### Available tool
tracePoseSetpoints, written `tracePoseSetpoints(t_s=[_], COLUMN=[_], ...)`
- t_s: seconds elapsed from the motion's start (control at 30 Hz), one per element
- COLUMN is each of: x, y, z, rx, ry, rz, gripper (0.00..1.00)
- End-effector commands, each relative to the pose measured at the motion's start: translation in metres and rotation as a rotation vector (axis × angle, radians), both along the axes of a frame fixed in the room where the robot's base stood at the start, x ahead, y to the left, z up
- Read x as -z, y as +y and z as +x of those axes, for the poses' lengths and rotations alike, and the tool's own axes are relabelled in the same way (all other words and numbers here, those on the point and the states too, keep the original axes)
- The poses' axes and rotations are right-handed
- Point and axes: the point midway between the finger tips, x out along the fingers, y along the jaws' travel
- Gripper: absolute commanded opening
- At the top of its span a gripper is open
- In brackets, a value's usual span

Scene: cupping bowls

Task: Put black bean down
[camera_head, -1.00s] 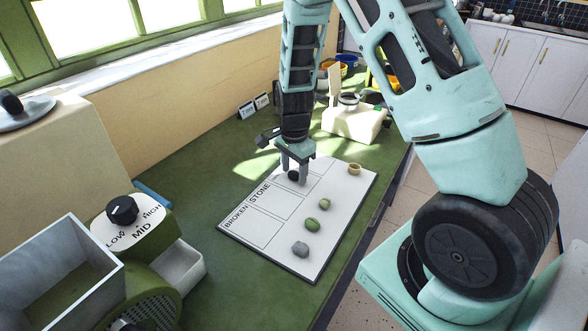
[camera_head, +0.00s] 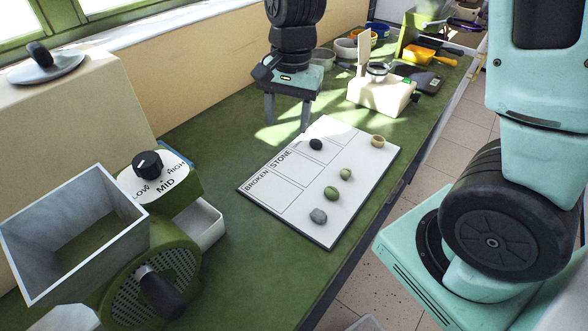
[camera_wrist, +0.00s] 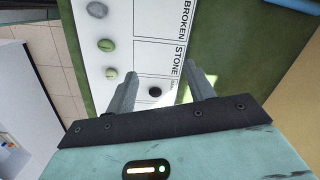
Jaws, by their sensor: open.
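The black bean (camera_head: 316,144) lies on the white board (camera_head: 336,218), in a box past the one labelled STONE. In the wrist view the black bean (camera_wrist: 155,92) shows on the board between and beyond my fingers, touching neither. My gripper (camera_head: 287,122) is open and empty, raised above and behind the bean. Its two fingers also show wide apart in the wrist view (camera_wrist: 163,85).
A grey stone (camera_head: 318,216), two green beans (camera_head: 332,193) (camera_head: 346,174) and a tan ring-like piece (camera_head: 377,141) sit along the board's right side. A grinder (camera_head: 150,250) stands at the left. A cream device (camera_head: 380,95) stands behind the board.

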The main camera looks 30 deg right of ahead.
Motion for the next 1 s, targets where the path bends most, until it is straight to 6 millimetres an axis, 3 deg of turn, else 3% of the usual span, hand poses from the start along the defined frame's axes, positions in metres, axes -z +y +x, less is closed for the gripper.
tracePoseSetpoints(t_s=[0.03, 0.13, 0.2, 0.3, 0.4, 0.5, 0.83, 1.0], x=[-0.01, -0.022, -0.026, -0.027, -0.027, -0.026, -0.024, -0.003], y=[0.038, 0.088, 0.108, 0.12, 0.123, 0.124, 0.124, 0.124], z=[-0.03, -0.09, -0.128, -0.17, -0.193, -0.201, -0.2, -0.2], rx=[-0.237, -0.704, -0.988, -1.296, -1.475, -1.542, -1.541, -1.538], ry=[-0.018, -0.055, -0.077, -0.099, -0.108, -0.111, -0.11, -0.11], rz=[0.02, 0.031, 0.023, 0.002, -0.015, -0.023, -0.022, -0.022], gripper=[0.53, 0.53, 0.53, 0.53, 0.53, 0.53, 0.53, 0.53])
